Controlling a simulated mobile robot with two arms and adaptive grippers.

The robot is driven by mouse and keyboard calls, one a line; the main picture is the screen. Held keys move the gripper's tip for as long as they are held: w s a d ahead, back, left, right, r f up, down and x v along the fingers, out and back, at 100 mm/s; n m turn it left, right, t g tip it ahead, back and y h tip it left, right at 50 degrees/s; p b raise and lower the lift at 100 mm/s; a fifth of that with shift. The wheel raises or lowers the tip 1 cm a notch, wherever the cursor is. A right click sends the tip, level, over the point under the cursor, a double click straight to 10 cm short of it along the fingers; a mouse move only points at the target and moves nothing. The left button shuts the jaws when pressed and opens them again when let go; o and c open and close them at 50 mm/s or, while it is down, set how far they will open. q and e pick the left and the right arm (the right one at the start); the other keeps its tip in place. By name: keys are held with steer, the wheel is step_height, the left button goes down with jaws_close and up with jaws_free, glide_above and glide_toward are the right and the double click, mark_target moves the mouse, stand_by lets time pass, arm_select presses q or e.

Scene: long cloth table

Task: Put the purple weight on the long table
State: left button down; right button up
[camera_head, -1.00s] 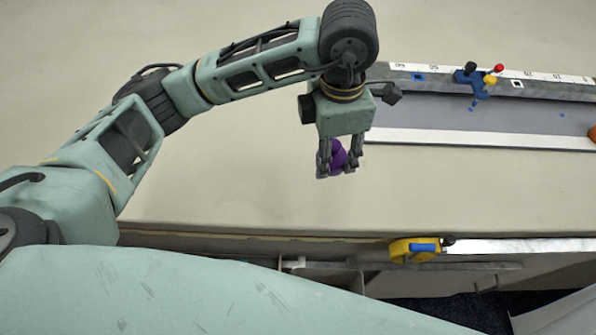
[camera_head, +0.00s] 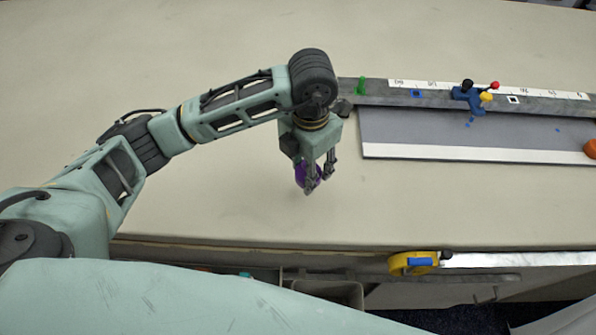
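The long table (camera_head: 200,220) has a beige cloth top that fills most of the head view. My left gripper (camera_head: 314,186) points down over the table, left of the grey board. The purple weight (camera_head: 301,174) is at its fingers, partly hidden by them. The fingers appear closed around it. I cannot tell for sure whether the weight touches the cloth or hangs just above it. My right gripper is not in view.
A grey board (camera_head: 450,134) with a white front strip and a marked rail lies at right, with a blue clamp (camera_head: 470,97) on it. An orange object (camera_head: 590,148) sits at its right end. A yellow tool (camera_head: 413,263) is at the table's front edge. Cloth left of the board is clear.

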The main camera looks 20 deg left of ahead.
mark_target(299, 176)
arm_select(q)
steer(key=shift+w+a+f+p, duration=0.15)
steer(key=shift+a+f, duration=0.2)
steer(key=shift+a, duration=0.2)
steer(key=shift+w+a+f+p, duration=0.15)
steer(key=shift+a+f, duration=0.15)
steer(key=shift+a, duration=0.25)
step_height(299, 176, down, 4)
steer(key=shift+r+p, duration=0.2)
steer(key=shift+p, duration=0.55)
steer(key=shift+f, duration=0.2)
steer(key=shift+f, duration=0.1)
steer(key=shift+f, duration=0.15)
steer(key=c, duration=1)
jaws_free()
steer(key=shift+s, duration=0.1)
steer(key=shift+c, duration=0.2)
